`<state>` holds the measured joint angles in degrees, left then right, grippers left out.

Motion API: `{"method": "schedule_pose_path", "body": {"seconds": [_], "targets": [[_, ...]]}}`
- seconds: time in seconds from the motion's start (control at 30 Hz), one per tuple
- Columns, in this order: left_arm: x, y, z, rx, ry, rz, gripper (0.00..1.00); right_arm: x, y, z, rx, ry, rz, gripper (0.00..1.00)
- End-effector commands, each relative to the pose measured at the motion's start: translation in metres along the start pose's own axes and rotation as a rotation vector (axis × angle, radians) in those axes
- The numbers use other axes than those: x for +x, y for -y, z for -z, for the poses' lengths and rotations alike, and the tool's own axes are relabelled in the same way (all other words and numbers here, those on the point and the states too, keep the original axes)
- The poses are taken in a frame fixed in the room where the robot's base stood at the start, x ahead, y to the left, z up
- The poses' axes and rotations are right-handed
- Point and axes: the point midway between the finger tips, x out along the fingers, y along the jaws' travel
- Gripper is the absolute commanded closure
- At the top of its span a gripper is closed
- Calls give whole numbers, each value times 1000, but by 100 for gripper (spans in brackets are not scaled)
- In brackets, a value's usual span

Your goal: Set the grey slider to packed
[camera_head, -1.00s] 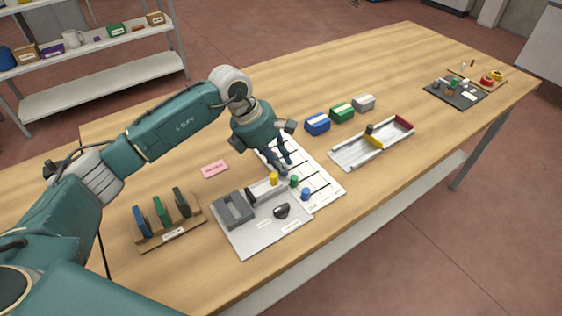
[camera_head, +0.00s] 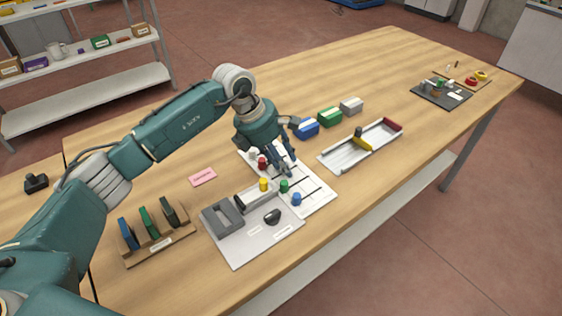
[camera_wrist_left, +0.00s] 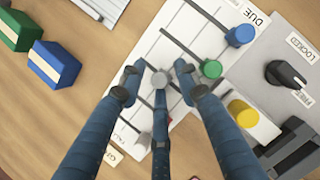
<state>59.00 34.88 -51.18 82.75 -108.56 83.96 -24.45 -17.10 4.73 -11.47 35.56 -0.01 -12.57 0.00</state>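The white slider board (camera_head: 318,197) lies on the table with dark parallel slots. In the left wrist view, the grey slider knob (camera_wrist_left: 159,80) sits on a slot between the fingertips of my left gripper (camera_wrist_left: 159,84). Gaps show on both sides of the knob; I cannot tell whether the lower finger touches it. The gripper (camera_head: 284,168) is open, low over the board, and hides the grey knob in the head view. The blue knob (camera_wrist_left: 240,35) and green knob (camera_wrist_left: 211,69) stand near the board's "DUE" end. No "packed" label is readable. My right gripper is out of view.
A grey panel (camera_head: 243,254) with a black rotary knob (camera_head: 271,217) and yellow part (camera_head: 263,185) adjoins the board. Red (camera_head: 262,163) and white (camera_head: 252,154) knobs stand at its far side. Blue (camera_head: 306,127) and green (camera_head: 329,116) boxes lie beyond the gripper.

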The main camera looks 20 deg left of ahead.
Motion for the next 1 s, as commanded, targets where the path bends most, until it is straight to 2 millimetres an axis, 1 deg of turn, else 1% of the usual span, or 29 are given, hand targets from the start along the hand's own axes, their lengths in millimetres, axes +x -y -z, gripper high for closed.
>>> {"method": "schedule_pose_path", "body": {"seconds": [0.27,0.37,0.47,0.7,0.8,0.9,1.0], "targets": [[-1,-2,2,-2,-3,-3,65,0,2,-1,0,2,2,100],[-8,-2,1,-2,-2,-6,65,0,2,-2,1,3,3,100],[-23,-3,1,-1,-2,-8,65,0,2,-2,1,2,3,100],[-74,-2,0,0,-1,-7,65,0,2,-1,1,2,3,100],[-93,-1,0,1,-1,-7,65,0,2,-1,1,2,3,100],[-107,-1,-1,0,-2,-6,65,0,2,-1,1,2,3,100],[-115,0,0,-1,-3,-3,65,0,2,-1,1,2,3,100]]}}
